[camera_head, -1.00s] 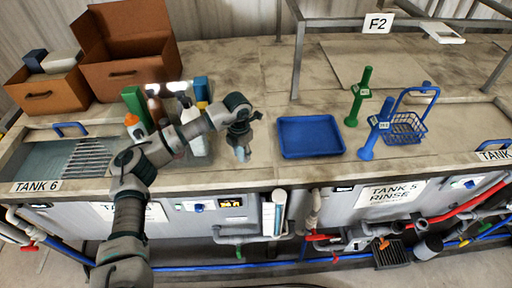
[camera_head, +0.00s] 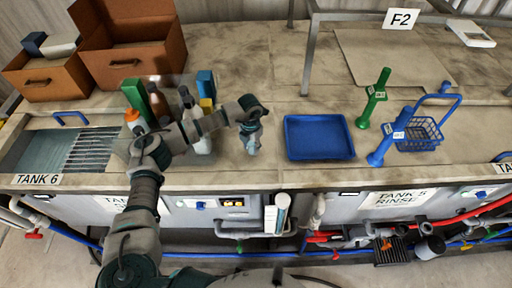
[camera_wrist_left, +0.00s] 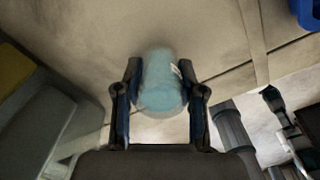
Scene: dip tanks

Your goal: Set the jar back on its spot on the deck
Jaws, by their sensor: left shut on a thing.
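The jar (camera_wrist_left: 160,88) is a translucent pale-blue container with a small white label, between the fingers of my left gripper in the left wrist view. My left gripper (camera_head: 251,135) is shut on it. In the head view the jar (camera_head: 253,148) shows small below the gripper, over the deck (camera_head: 235,177) just left of the blue tray. I cannot tell whether its base touches the deck. No marked spot for it can be made out. My right gripper is not in view.
The blue tray (camera_head: 320,138) lies right of the jar. Green (camera_head: 373,97) and blue (camera_head: 388,139) stands and a blue basket (camera_head: 419,135) are further right. Bottles (camera_head: 186,104) crowd the left, beside my arm. Tank 6 (camera_head: 60,150) is at far left. Deck behind the jar is clear.

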